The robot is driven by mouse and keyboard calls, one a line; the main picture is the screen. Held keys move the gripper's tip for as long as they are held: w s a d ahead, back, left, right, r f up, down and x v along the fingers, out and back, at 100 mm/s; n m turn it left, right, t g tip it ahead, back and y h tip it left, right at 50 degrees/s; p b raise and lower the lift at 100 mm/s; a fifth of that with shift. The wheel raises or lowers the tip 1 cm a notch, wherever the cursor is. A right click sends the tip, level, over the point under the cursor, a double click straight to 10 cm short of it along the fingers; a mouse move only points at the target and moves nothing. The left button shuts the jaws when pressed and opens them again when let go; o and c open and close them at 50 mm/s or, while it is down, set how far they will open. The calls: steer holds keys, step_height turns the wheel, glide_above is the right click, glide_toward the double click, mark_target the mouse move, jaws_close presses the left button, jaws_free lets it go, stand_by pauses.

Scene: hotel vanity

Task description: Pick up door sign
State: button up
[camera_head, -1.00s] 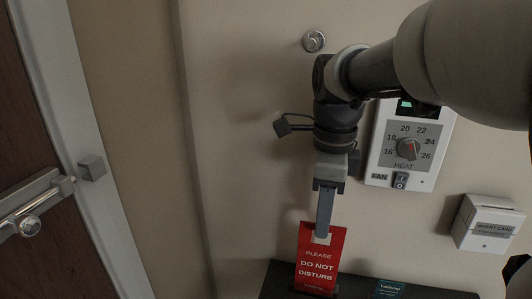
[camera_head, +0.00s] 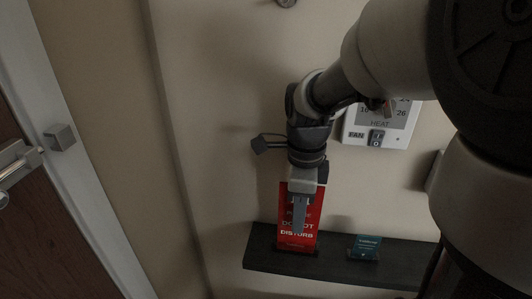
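The red door sign (camera_head: 285,243) with white "DO NOT DISTURB" lettering stands upright on a dark shelf (camera_head: 330,262) against the wall. My gripper (camera_head: 299,228) points down in front of the sign and covers the middle of its upper part and some of its lettering. Its fingers are seen edge-on and look like one grey bar, so I cannot tell whether they are open or shut, or whether they touch the sign.
A small teal card (camera_head: 366,246) stands on the shelf to the right of the sign. A thermostat panel (camera_head: 378,130) is on the wall above. A door (camera_head: 40,230) with a lever handle is at the left. The shelf's left end is bare.

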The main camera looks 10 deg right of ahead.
jaws_close()
